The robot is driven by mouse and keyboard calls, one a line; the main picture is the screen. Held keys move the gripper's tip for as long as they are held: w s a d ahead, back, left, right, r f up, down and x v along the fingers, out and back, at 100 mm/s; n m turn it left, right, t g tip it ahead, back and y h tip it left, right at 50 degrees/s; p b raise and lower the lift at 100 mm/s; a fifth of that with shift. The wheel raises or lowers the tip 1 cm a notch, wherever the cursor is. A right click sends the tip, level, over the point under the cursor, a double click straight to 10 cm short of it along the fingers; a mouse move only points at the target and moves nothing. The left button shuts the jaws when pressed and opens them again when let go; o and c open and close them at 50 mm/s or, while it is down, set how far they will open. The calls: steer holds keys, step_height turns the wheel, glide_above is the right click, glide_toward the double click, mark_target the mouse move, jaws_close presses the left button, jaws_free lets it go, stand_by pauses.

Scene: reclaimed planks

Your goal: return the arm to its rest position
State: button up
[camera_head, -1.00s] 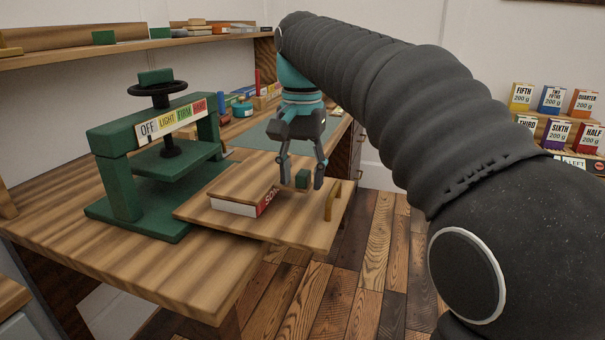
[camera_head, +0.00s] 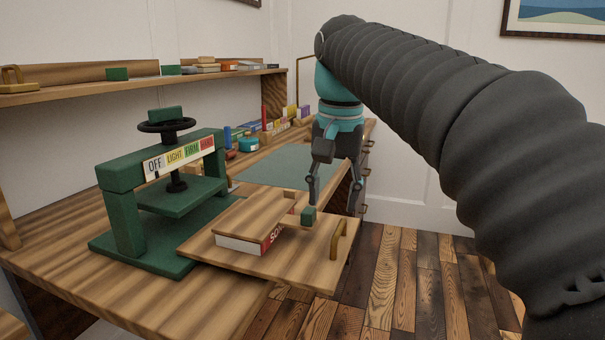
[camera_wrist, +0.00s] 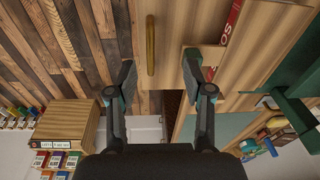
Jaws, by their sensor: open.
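My gripper (camera_head: 332,208) hangs fingers-down at the end of my dark ribbed arm (camera_head: 420,85), over the back right of a wooden board. In the wrist view my gripper (camera_wrist: 160,72) shows its two fingers spread apart, with nothing between their tips. A small green block (camera_head: 309,215) shows at the left fingertip; I cannot tell whether it belongs to the finger.
The board (camera_head: 310,270) bears a brass handle (camera_head: 338,238) and a red-spined book (camera_head: 240,244) under a wooden plate (camera_head: 250,220). A green press (camera_head: 120,215) stands to the left. Planked floor (camera_head: 400,290) is clear on the right.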

steer(key=s+d+f+n+t, duration=0.1)
steer(key=s+d+f+t, duration=0.1)
steer(key=s+d+f, duration=0.3)
steer(key=s+d+f+n+t, duration=0.2)
steer(key=s+d+f, duration=0.3)
steer(key=s+f, duration=0.7)
step_height(320, 180, down, 5)
steer(key=shift+s+d+r, duration=0.1)
steer(key=shift+s+d, duration=0.2)
